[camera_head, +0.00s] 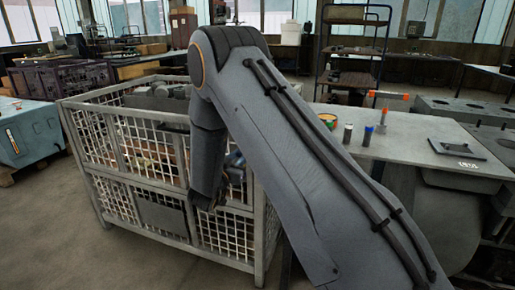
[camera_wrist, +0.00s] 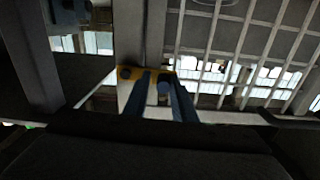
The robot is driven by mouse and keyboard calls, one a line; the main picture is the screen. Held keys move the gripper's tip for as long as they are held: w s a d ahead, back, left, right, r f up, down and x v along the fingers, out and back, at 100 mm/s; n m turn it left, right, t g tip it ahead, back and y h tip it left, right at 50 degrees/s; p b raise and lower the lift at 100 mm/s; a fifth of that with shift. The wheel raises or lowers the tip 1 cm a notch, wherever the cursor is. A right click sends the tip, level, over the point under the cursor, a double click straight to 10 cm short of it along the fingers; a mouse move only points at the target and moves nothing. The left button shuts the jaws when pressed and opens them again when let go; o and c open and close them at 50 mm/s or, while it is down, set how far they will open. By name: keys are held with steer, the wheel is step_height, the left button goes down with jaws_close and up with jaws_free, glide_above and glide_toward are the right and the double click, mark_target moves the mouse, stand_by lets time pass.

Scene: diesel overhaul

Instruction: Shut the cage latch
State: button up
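The wire mesh cage (camera_head: 130,111) stands left of centre in the head view, with a grey frame and a plain plate (camera_head: 163,217) low on its front. My gripper (camera_head: 207,200) hangs at the cage's front, near the middle upright. The wrist view shows dark bars and white mesh of the cage (camera_wrist: 215,42) very close. A small yellow part (camera_wrist: 130,72), possibly the latch, sits at its middle, by two dark blue finger-like bars of my gripper (camera_wrist: 161,95). I cannot tell whether they touch or grip it.
A teal box (camera_head: 27,130) is at the far left. The floor left of the cage is clear.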

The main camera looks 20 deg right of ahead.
steer(key=shift+w+a+r, duration=0.2)
steer(key=shift+w+a, duration=0.05)
steer(key=shift+o, duration=0.2)
steer(key=shift+s+a, duration=0.2)
steer(key=p+v, duration=0.2)
steer(key=v, duration=0.4)
steer(key=shift+s+f, duration=0.15)
steer(key=shift+s, duration=0.2)
steer(key=shift+w, duration=0.1)
